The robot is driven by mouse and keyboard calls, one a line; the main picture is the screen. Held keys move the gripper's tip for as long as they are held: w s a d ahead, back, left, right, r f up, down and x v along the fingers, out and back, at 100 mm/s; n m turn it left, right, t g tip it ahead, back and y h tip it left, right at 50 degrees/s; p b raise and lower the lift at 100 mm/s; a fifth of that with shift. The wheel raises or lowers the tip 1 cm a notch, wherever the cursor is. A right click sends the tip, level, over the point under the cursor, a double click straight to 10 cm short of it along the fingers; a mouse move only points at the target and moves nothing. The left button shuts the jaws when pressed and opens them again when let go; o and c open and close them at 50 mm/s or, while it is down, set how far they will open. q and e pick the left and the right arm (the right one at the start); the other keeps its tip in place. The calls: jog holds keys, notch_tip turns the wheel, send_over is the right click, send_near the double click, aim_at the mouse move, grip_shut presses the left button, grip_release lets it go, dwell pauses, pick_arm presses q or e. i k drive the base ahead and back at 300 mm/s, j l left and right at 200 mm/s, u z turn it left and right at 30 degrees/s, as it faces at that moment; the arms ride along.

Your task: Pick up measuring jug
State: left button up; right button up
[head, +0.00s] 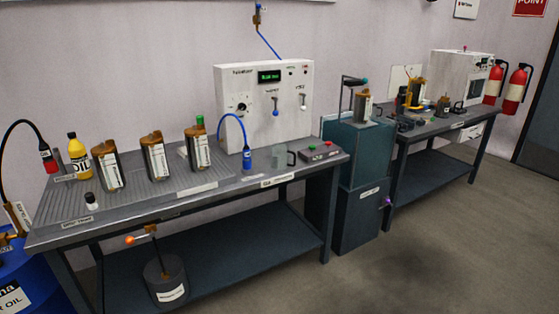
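The measuring jug (279,157) looks like a small clear greyish vessel with a dark handle on its right side. It stands upright near the front right of the left workbench (225,185), in front of the white control box. Neither of my grippers is in view, and nothing is seen touching the jug.
Left of the jug stands a blue-capped piece with a curved blue hose (246,157); right of it is a button box (319,152). The white control box (263,105) is behind. Several brown cylinders and a yellow oil bottle (78,158) stand left. Open floor (430,250) lies right.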

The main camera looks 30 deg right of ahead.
aim_at(280, 152)
jog(key=i+l+z, duration=0.2)
jog(key=i+l, duration=0.2)
jog(key=i+l+z, duration=0.2)
jog(key=i+l, duration=0.15)
jog(key=i, duration=0.35)
jog(key=i+z, duration=0.15)
jog(key=i, duration=0.35)
jog(key=i+j+z, duration=0.1)
jog(key=i, duration=0.4)
